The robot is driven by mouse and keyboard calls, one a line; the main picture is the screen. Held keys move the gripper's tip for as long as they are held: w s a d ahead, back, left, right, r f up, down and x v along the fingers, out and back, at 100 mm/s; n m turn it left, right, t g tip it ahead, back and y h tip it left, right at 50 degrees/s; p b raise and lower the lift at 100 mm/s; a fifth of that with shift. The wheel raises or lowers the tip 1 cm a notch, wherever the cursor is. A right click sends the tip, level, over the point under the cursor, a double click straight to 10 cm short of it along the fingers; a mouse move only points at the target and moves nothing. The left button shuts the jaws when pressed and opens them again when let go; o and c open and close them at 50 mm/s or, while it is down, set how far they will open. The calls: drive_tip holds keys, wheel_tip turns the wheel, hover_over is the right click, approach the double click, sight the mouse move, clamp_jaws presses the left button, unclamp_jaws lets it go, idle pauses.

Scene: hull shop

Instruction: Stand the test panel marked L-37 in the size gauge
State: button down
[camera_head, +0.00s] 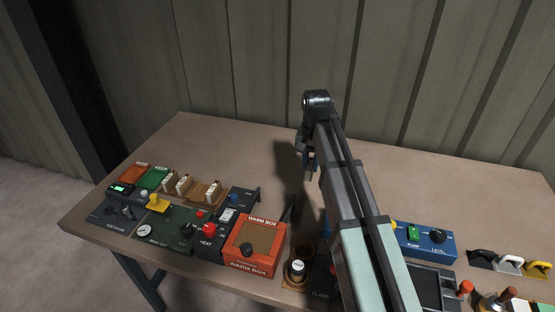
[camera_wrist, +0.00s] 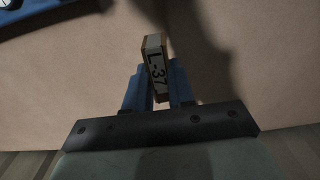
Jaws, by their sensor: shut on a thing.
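The test panel marked L-37 (camera_wrist: 156,62) is a small block with brown edges and a pale label, seen in the wrist view. My gripper (camera_wrist: 158,85) is shut on it, with one blue finger on each side. In the head view my gripper (camera_head: 307,166) hangs over the back middle of the bench, and my arm comes in from the lower right. The panel cannot be made out there.
An orange warm box (camera_head: 255,246), a green panel with a gauge dial (camera_head: 165,236) and a brown rack of pale pieces (camera_head: 206,193) stand at left. A blue pump box (camera_head: 426,243), a dark tray (camera_head: 434,289) and several handles (camera_head: 510,265) are at right. The back bench is clear.

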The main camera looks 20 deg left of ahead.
drive_tip(key=d, duration=1.6)
drive_tip(key=a, duration=1.6)
drive_tip(key=shift+w+a+r, duration=0.2)
drive_tip(key=shift+w+r, duration=0.05)
drive_tip(key=shift+w, duration=0.15)
drive_tip(key=s+a, duration=0.4)
drive_tip(key=a, duration=0.8)
drive_tip(key=s+a, duration=0.5)
drive_tip(key=a, duration=0.8)
drive_tip(key=s+a, duration=0.4)
drive_tip(key=a, duration=0.9)
drive_tip(key=shift+s+r, duration=0.2)
drive_tip(key=shift+s, duration=0.1)
drive_tip(key=s+a, duration=1.5)
drive_tip(key=a, duration=0.1)
drive_tip(key=shift+s+a+f, duration=0.1)
drive_tip(key=shift+s+f, duration=0.05)
drive_tip(key=shift+f, duration=1.55)
drive_tip(key=shift+s+a+f, duration=0.1)
drive_tip(key=shift+f, duration=1.6)
drive_tip(key=shift+f, duration=0.45)
drive_tip(key=c, duration=0.9)
unclamp_jaws()
